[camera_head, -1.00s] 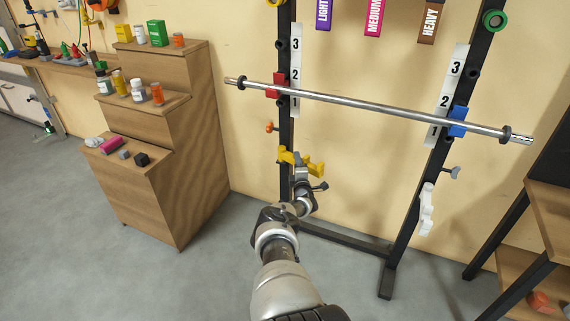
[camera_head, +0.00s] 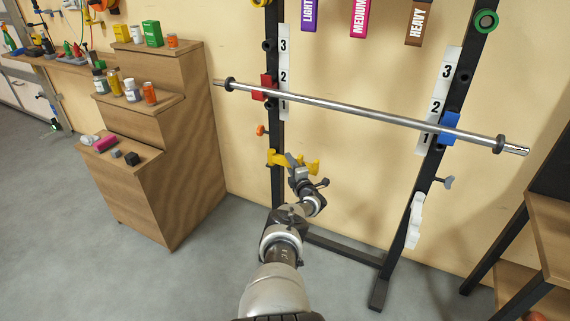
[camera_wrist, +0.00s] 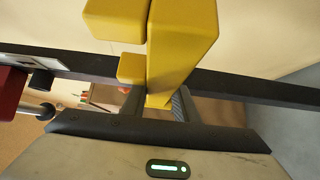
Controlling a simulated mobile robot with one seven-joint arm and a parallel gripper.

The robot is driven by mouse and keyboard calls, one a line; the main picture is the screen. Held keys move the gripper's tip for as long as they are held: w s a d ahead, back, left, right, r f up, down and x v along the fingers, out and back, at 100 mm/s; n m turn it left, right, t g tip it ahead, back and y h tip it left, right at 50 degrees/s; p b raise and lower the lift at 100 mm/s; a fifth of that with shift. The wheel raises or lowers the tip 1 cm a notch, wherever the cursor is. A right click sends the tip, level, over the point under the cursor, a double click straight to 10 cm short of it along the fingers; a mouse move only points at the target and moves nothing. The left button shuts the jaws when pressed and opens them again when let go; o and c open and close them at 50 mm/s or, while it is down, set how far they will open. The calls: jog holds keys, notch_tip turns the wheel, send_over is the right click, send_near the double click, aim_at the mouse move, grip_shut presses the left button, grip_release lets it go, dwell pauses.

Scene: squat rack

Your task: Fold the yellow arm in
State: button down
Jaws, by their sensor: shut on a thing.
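The yellow arm (camera_head: 308,168) is on the left black upright of the rack, low down, beside a yellow bracket piece (camera_head: 275,158). In the head view it points to the right across the space between the uprights. In the wrist view the yellow arm (camera_wrist: 178,50) runs down between the two dark fingers of my gripper (camera_wrist: 158,104), next to the yellow bracket (camera_wrist: 115,18). My gripper (camera_head: 293,164) is shut on the yellow arm. The gripper hides part of the arm in the head view.
A steel bar (camera_head: 360,115) lies across the red holder (camera_head: 268,86) and the blue holder (camera_head: 449,126) above my gripper. A white hook piece (camera_head: 415,222) is on the right upright. A stepped wooden cabinet (camera_head: 160,190) with bottles and boxes stands at left.

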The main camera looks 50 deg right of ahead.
jog(key=shift+r, duration=0.1)
jog(key=c, duration=1.4)
grip_release()
jog(key=shift+s+a+p, duration=0.1)
jog(key=shift+s+p, duration=0.15)
jog(key=shift+p, duration=0.2)
jog(key=p+v, duration=0.6)
jog(key=v, duration=1)
jog(key=shift+s+a+p, duration=0.25)
jog(key=shift+s+p, duration=0.05)
jog(key=shift+s, duration=0.1)
